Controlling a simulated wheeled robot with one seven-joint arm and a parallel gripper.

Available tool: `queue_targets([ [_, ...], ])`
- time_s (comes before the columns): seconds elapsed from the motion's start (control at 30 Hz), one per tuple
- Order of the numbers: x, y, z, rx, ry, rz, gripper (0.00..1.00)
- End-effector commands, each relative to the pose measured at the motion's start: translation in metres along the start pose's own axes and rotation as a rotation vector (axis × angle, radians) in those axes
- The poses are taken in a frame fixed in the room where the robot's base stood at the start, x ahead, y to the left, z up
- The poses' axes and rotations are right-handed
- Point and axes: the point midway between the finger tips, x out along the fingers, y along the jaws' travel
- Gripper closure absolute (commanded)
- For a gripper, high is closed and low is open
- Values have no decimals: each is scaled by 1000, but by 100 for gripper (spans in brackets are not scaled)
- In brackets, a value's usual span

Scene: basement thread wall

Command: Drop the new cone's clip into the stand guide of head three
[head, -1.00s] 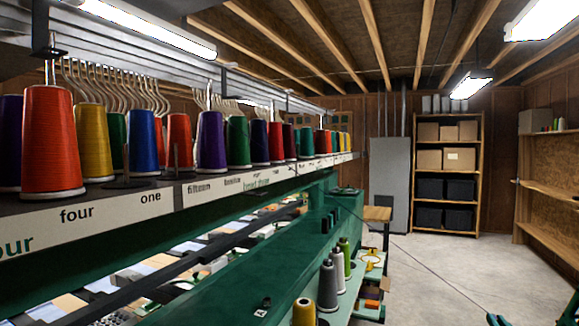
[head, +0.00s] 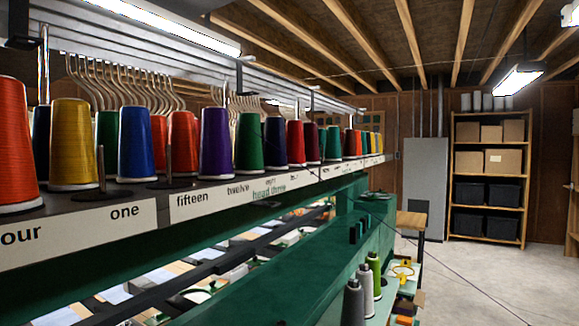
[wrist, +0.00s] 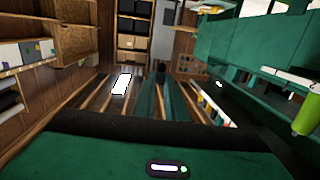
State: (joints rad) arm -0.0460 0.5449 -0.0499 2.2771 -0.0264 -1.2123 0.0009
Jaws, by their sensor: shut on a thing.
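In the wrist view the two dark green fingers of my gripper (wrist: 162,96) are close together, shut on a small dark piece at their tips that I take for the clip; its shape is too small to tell. The gripper is out of the head view. A thin dark thread (head: 478,283) runs there from the machine down to the lower right edge. The green "head three" label (head: 268,193) is on the white strip under the cone rack. Curved metal hooks (head: 238,108) hang above the cones around there; I cannot tell which is head three's guide.
Coloured cones line the rack, among them a purple cone (head: 215,142) and a green cone (head: 248,143). Bare spindles (head: 169,170) stand among them. The green machine beam (head: 300,270) runs below. Loose cones (head: 354,300) stand beside it. Open floor (head: 470,265) lies to the right.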

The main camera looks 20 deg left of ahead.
Motion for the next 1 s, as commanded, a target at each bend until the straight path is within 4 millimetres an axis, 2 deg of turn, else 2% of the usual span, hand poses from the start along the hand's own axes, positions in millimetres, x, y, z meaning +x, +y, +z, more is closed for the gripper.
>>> queue_targets([
  [0.17,9,-46,-30,-2,7,-67,100],
  [0.33,12,-117,-75,-7,9,-171,100],
  [0.47,6,-173,-110,-12,8,-255,100],
  [0.6,-8,-232,-148,-16,7,-348,100],
  [0.77,-34,-296,-192,-23,8,-453,100],
  [1.0,-90,-384,-256,-30,7,-613,100],
])
